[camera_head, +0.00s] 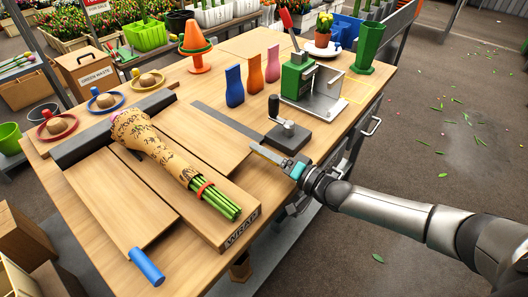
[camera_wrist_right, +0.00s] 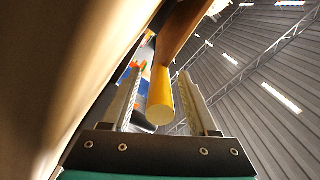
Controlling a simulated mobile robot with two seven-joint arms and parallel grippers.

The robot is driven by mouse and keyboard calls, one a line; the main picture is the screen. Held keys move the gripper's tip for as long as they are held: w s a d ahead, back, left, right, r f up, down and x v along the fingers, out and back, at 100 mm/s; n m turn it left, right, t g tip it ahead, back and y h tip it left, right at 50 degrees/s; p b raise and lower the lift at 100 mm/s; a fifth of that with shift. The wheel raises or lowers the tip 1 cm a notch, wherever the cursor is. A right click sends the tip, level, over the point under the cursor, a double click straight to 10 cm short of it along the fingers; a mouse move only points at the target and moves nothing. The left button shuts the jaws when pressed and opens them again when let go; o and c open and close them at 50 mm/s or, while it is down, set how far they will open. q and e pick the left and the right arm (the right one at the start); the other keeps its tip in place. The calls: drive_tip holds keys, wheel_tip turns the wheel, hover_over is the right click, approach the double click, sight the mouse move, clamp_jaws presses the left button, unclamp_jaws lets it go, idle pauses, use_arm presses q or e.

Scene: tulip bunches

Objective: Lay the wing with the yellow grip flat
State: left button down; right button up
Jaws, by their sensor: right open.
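The wrapping board (camera_head: 190,196) lies on the bench with a tulip bunch (camera_head: 150,145) in patterned brown paper on it, green stems toward the front. The wing with the yellow grip (camera_head: 203,138) is the wooden panel right of the bunch; I cannot tell its exact tilt. In the right wrist view its yellow grip (camera_wrist_right: 160,98) lies between the two fingers of my right gripper (camera_wrist_right: 162,100), which is open with gaps beside the grip. In the head view my right gripper (camera_head: 268,154) is at the wing's near right end. My left gripper is out of view.
The other wing (camera_head: 115,192), with a blue grip (camera_head: 146,266), is on the left. A dark clamp-like tool (camera_head: 288,131) stands just behind my right gripper. Blue, orange and pink vases (camera_head: 235,86) and a green press (camera_head: 300,78) stand farther back.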

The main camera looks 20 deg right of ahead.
drive_tip(key=shift+s+d, duration=0.25)
drive_tip(key=shift+s, duration=0.1)
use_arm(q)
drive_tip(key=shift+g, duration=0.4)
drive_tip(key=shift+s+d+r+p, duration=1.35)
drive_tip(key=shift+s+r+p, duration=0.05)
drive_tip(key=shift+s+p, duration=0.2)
use_arm(e)
drive_tip(key=v, duration=1.4)
drive_tip(key=shift+s, duration=0.2)
